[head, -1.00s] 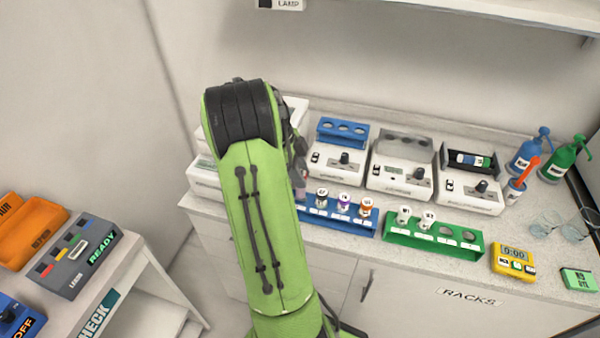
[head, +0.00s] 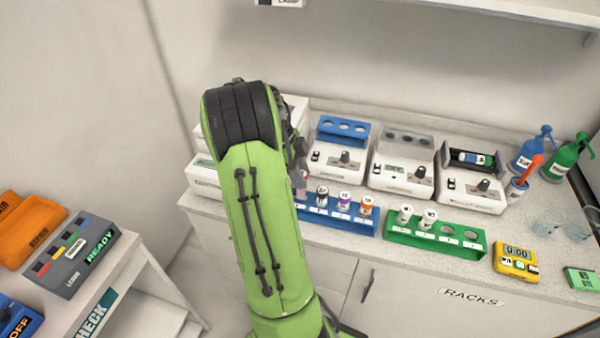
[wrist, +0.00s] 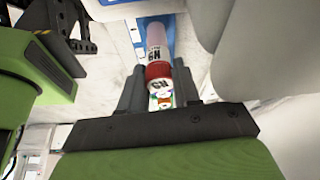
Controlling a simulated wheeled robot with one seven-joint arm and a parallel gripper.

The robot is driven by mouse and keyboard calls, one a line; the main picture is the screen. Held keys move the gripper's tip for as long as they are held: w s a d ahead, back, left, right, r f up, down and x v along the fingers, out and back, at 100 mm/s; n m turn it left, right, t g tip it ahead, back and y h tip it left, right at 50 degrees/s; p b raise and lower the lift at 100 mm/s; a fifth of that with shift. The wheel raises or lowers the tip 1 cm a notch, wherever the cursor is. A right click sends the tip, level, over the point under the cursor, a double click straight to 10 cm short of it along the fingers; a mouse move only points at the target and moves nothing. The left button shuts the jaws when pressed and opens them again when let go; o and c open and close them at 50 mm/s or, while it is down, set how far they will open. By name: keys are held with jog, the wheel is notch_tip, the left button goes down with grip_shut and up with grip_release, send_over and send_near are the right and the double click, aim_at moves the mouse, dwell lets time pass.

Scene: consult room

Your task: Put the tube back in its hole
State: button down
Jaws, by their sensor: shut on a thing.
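My gripper (wrist: 159,72) is shut on a tube (wrist: 157,50) with a red band or cap and a pale pink body. The tube lies between the two dark fingers, its printed letters upside down in the wrist view. In the head view my arm hides most of the gripper and the tube. A blue rack (head: 343,224) stands at the counter's front edge, just right of my arm, with several capped tubes upright in it. Its left end is hidden behind my arm, so I cannot tell which hole there is empty.
A green rack (head: 398,238) holds two white-capped tubes at left and has empty holes at right. White devices (head: 402,178) stand behind the racks. A yellow timer (head: 516,253) and spray bottles (head: 565,160) are at right. A side table (head: 130,262) stands at lower left.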

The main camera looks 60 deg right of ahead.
jog(key=shift+r+p, duration=1.8)
jog(key=shift+r, duration=0.75)
